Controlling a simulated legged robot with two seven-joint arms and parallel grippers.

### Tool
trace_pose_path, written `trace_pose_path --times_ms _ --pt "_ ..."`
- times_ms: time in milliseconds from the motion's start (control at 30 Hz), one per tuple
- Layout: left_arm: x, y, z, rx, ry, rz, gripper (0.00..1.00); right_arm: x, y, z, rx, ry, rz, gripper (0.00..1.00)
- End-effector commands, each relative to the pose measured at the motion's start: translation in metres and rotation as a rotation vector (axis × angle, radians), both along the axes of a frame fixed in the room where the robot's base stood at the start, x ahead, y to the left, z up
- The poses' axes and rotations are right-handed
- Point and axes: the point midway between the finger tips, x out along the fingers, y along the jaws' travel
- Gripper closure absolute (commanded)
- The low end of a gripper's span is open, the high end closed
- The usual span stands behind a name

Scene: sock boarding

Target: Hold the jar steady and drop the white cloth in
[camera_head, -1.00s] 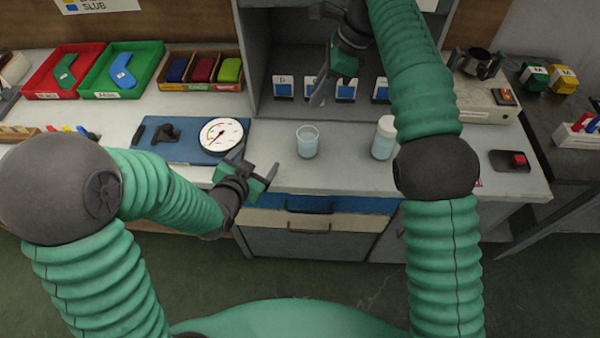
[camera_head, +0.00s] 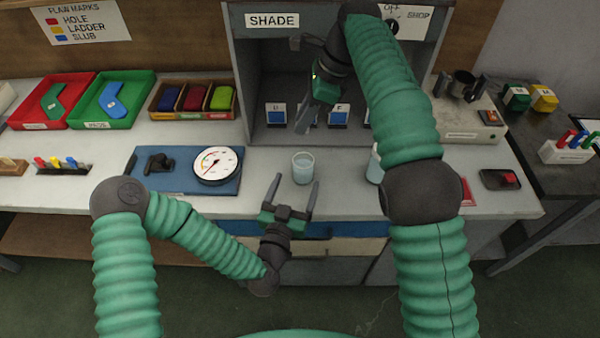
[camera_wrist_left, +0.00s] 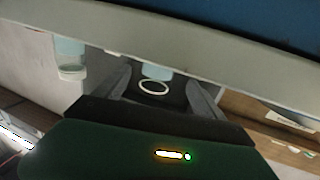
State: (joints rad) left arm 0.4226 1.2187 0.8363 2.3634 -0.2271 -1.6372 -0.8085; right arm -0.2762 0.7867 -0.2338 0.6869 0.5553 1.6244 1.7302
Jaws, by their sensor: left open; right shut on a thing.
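The clear jar (camera_head: 303,168), with pale liquid in it, stands upright near the front edge of the counter. In the left wrist view the jar (camera_wrist_left: 156,76) shows between the fingers, with a pale ring at its rim. My left gripper (camera_head: 294,187) is open in front of the jar, one finger on each side of the line to it, apart from it. My right gripper (camera_head: 306,118) is raised inside the cabinet opening, behind the jar. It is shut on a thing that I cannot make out. I cannot make out a white cloth.
A white-capped bottle (camera_head: 374,168) stands right of the jar, partly behind my right arm. A blue board (camera_head: 178,185) with a dial gauge (camera_head: 217,166) lies to the left. The shade cabinet (camera_head: 240,80) holds several small cards.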

Motion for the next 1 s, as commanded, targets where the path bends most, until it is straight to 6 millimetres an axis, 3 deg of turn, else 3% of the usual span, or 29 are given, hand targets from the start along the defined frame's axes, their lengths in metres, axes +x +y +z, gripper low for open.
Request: trace_pose_path --times_ms 100,300,633,1000 --pt "0.027 -0.008 0.000 -0.001 -0.002 0.001 0.20 0.000 -0.001 0.000 0.001 0.000 0.000 1.00" --pt "0.055 -0.017 0.000 0.001 0.000 -0.001 0.20 0.000 -0.002 0.001 0.002 -0.001 0.000 1.00" --pt "0.062 -0.018 0.000 0.000 0.001 -0.002 0.20 0.000 -0.001 0.000 0.001 -0.001 0.000 1.00" --pt "0.061 -0.018 0.000 0.001 0.001 -0.002 0.67 0.000 -0.001 0.000 0.001 -0.001 0.000 1.00"
